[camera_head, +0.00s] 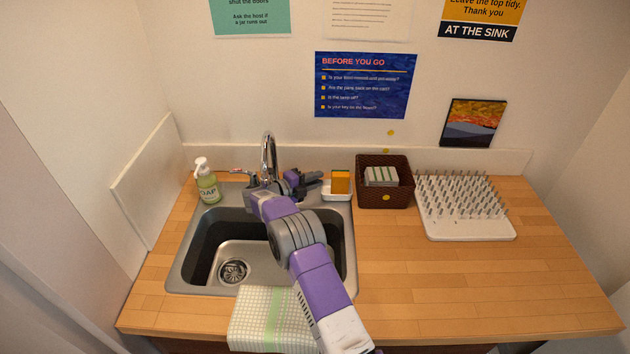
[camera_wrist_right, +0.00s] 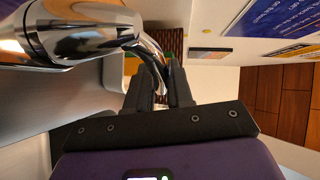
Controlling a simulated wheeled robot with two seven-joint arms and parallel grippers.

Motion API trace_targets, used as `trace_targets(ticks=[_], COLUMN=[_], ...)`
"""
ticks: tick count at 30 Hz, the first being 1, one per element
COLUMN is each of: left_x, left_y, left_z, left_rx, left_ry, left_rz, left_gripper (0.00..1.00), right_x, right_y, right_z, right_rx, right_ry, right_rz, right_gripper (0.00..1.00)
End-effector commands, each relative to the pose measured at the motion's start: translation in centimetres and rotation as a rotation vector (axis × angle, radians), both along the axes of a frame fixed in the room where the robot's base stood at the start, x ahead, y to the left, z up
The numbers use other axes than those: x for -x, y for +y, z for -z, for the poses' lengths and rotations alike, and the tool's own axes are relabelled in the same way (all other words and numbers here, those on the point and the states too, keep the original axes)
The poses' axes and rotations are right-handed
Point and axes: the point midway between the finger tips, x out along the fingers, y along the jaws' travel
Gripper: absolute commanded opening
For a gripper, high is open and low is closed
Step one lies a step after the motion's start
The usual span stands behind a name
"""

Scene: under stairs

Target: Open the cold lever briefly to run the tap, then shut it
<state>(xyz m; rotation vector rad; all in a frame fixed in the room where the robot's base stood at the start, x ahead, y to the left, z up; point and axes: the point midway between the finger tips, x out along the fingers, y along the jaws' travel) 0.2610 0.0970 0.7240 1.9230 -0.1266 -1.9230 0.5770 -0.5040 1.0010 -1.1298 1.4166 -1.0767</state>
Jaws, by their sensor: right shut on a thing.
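The chrome tap (camera_head: 268,150) stands behind the sink (camera_head: 190,272). Its left lever (camera_head: 240,171), with a red mark, shows to the left of the spout. My right arm reaches over the sink, and my right gripper (camera_head: 304,181) is just right of the tap's base. In the right wrist view my right gripper (camera_wrist_right: 163,85) has its dark fingers shut on a thin chrome lever (camera_wrist_right: 160,62), which looks like the cold lever. In the head view the gripper mostly hides this lever. Whether water runs is unclear. My left gripper is not in view.
A soap bottle (camera_head: 207,182) stands left of the tap. A white dish with a sponge (camera_head: 340,182), a brown basket (camera_head: 385,200) and a white drying rack (camera_head: 470,228) stand to the right. A checked towel (camera_head: 262,320) hangs over the front edge. The right front counter is clear.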

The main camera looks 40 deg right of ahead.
Motion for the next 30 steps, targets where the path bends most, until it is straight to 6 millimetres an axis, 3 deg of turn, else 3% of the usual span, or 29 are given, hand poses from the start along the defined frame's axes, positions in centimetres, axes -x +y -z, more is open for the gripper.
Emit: trace_targets(ticks=[3, 4, 8, 17, 30], left_x=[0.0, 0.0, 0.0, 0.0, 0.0], left_y=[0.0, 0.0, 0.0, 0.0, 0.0], left_z=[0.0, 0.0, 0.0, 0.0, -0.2], left_rx=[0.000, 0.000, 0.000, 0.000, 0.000], left_ry=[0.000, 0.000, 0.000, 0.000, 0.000], left_rz=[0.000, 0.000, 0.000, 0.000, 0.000], left_gripper=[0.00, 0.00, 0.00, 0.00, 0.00], right_x=[0.0, 0.0, 0.0, -0.1, -0.5], right_y=[0.0, 0.0, 0.0, 0.2, 6.5], right_z=[0.0, 0.0, 0.0, 0.0, -1.1], right_rx=[0.000, 0.000, 0.000, 0.000, 0.001], right_ry=[0.000, 0.000, 0.000, -0.001, 0.000], right_rz=[0.000, 0.000, -0.001, -0.002, -0.002], right_gripper=[0.00, 0.24, 0.42, 0.42, 0.42])
